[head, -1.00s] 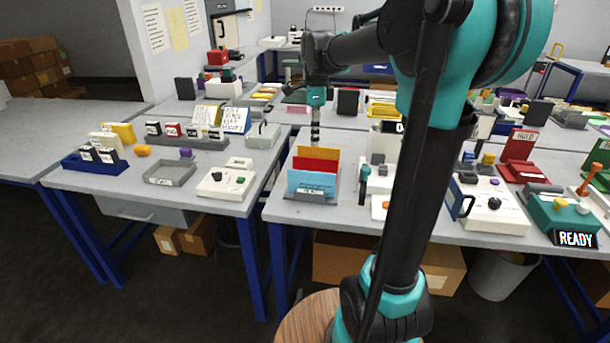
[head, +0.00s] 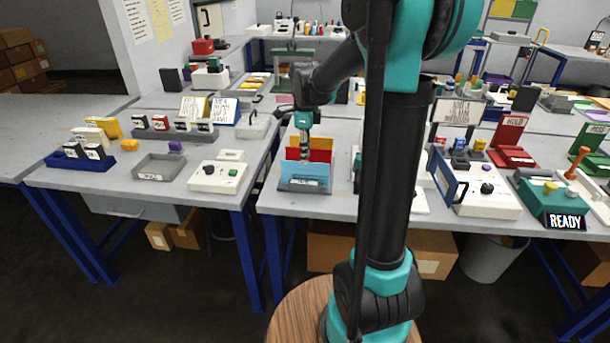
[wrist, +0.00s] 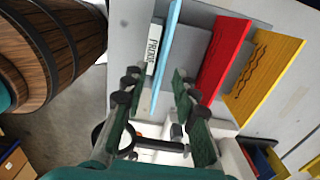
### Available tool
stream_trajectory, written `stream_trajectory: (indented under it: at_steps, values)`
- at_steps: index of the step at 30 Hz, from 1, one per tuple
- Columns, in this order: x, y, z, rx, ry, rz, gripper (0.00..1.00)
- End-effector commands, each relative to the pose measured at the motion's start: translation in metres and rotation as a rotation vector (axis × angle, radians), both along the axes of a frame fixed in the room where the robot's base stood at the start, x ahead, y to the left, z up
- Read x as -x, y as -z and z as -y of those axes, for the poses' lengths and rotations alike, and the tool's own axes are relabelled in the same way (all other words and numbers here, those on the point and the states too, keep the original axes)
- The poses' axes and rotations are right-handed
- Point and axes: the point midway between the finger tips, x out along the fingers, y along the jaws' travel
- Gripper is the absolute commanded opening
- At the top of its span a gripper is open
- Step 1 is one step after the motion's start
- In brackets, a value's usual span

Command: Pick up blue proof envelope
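The blue proof envelope (head: 304,176) stands upright at the front of a grey rack (head: 292,187), with the red envelope (head: 323,158) and yellow envelope (head: 319,143) behind it. My gripper (head: 303,158) is low over the rack, partly hidden among the envelopes in the head view. In the wrist view my gripper (wrist: 155,90) is open, and the blue envelope (wrist: 168,48) appears edge-on between its two fingers, with gaps visible on both sides. A label reading PROOF (wrist: 154,45) is on the rack beside it. The red envelope (wrist: 224,62) is just right of the right finger.
A white device (head: 218,177) sits on the left table. A blue-framed white machine (head: 485,197) and a teal READY box (head: 556,203) stand to the right. My arm hides part of the middle table. A round wooden item (wrist: 60,50) shows left in the wrist view.

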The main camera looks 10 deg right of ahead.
Motion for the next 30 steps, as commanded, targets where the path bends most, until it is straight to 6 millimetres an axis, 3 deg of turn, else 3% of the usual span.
stream_trajectory:
  at_steps: [12, 21, 28, 30]
  values:
    - [-0.003, 0.048, 0.001, 0.000, 0.000, 0.000, 0.28]
    - [-0.003, 0.053, 0.001, 0.000, 0.000, 0.000, 0.28]
    - [-0.003, 0.053, 0.001, 0.000, 0.000, 0.000, 0.02]
    - [-0.003, 0.053, 0.001, 0.000, 0.000, 0.000, 0.00]
